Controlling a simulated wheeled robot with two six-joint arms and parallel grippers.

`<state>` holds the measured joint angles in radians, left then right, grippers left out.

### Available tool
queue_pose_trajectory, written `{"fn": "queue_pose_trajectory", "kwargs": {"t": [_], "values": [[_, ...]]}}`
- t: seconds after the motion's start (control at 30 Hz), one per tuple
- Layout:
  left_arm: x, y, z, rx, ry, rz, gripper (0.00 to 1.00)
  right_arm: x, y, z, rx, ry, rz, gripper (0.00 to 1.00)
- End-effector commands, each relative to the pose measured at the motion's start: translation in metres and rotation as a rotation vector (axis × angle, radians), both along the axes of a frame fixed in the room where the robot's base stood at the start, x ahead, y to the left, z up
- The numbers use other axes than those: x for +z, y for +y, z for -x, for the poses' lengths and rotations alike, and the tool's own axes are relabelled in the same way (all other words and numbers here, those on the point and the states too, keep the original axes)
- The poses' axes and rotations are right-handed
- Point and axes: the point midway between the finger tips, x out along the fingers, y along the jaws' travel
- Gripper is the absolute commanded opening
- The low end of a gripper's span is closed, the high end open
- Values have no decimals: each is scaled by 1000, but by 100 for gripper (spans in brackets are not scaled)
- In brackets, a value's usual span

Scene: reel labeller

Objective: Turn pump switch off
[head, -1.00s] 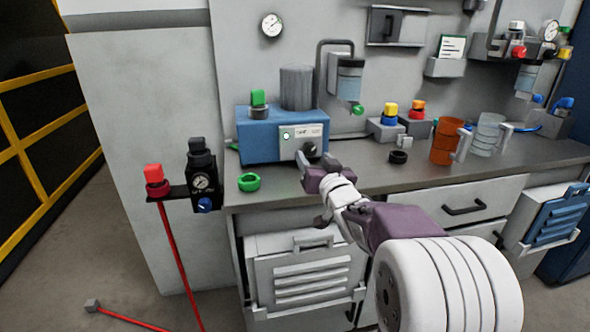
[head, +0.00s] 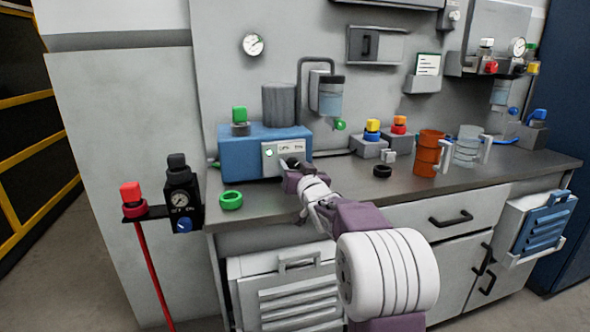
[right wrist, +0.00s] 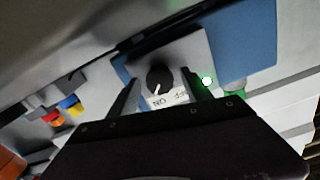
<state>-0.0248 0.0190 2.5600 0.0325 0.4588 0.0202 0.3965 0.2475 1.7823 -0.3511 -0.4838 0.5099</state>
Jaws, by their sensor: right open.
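The blue pump box (head: 240,152) stands at the back left of the counter. Its pale front plate (head: 284,148) carries a lit lamp and a label; the black rotary switch is mostly hidden by my gripper in the head view. In the right wrist view the black switch knob (right wrist: 159,78) with a white pointer mark shows above an ON/OFF label (right wrist: 168,99). My right gripper (head: 290,168) is at the switch; in the wrist view its fingers (right wrist: 160,88) are open, one on either side of the knob, with gaps visible. The green-white lamp (right wrist: 206,80) is lit. My left gripper is not in view.
A green ring (head: 231,200) lies on the counter left of my arm. A black ring (head: 382,171), an orange mug (head: 427,153) and a clear mug (head: 467,147) stand to the right.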

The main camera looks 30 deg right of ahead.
Motion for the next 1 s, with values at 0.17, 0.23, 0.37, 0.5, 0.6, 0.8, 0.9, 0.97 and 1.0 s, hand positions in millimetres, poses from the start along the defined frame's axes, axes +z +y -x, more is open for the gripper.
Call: {"fn": "queue_pose_trajectory", "kwargs": {"t": [0.17,0.23,0.37,0.5,0.6,0.8,0.9,0.97,1.0], "values": [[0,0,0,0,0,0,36,0,0,0,0,0,0,52],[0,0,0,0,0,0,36,0,0,0,0,0,0,32],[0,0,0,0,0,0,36,0,0,0,0,0,0,0],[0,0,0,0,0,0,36,0,0,0,0,0,4,0],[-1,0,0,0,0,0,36,0,0,0,0,4,21,0],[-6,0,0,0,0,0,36,-1,0,1,0,24,107,0],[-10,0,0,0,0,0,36,-1,1,0,0,42,181,0],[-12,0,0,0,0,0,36,-1,1,0,0,54,233,0],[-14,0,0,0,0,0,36,-1,1,0,1,62,269,0]]}}
